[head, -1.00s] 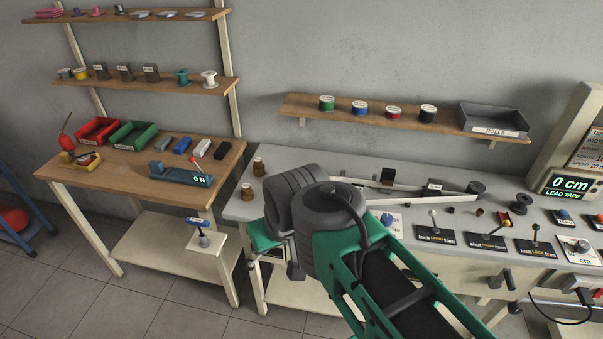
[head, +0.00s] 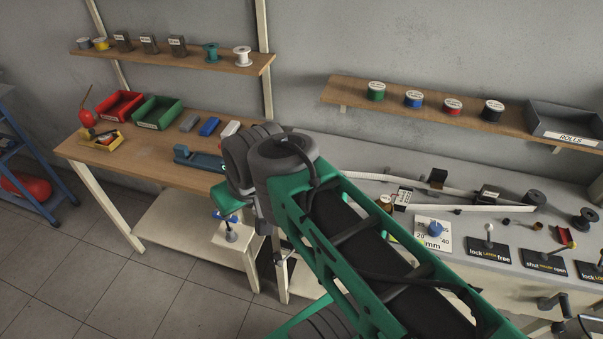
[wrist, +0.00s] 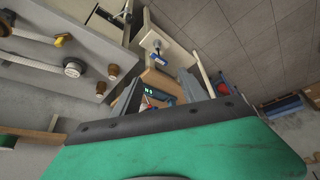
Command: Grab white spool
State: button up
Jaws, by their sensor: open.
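In the head view my gripper is mostly hidden behind my arm, low beside the wooden bench. It is well below the white spool and apart from it. I cannot make out the white spool in the wrist view.
The wall shelf (head: 180,60) also carries several grey blocks. The wooden bench (head: 150,155) below holds a red bin (head: 120,105), a green bin (head: 157,112) and small blocks. A second shelf (head: 440,108) at right bears several coloured rolls. Wall space before the white spool is clear.

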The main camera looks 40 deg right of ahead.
jog(key=o, duration=0.3)
jog(key=w+d+f+t+b, duration=0.1)
jog(key=w+d+f+b, duration=0.4)
jog(key=w+d+f, duration=0.1)
jog(key=shift+w+d+f, duration=0.4)
jog(key=shift+d+f, duration=0.35)
jog(key=shift+f, duration=0.1)
jog(key=shift+o, duration=0.7)
jog(key=w+d+f+t+b, duration=0.3)
jog(key=w+d+f+b, duration=0.1)
jog(key=d, duration=0.8)
jog(key=shift+w+f+y+b, duration=0.15)
jog(key=shift+f+y+b, duration=0.15)
jog(key=shift+f+b, duration=0.45)
jog(key=s+d+f+m+t+h+b, duration=0.1)
jog(key=s+d+t+b, duration=0.1)
jog(key=d, duration=0.6)
jog(key=s+d+f+m+t+h+b, duration=0.1)
jog(key=s+d+t+h, duration=0.1)
jog(key=d, duration=0.5)
jog(key=f, duration=0.7)
jog(key=shift+w+d+f+p, duration=0.1)
jog(key=shift+d+f+p, duration=0.1)
jog(key=shift+p, duration=0.2)
jog(key=p+x, duration=0.1)
jog(key=x, duration=0.6)
jog(key=shift+w+a+f+p, duration=0.1)
jog(key=shift+w+f+p, duration=0.1)
jog(key=shift+w+p, duration=0.1)
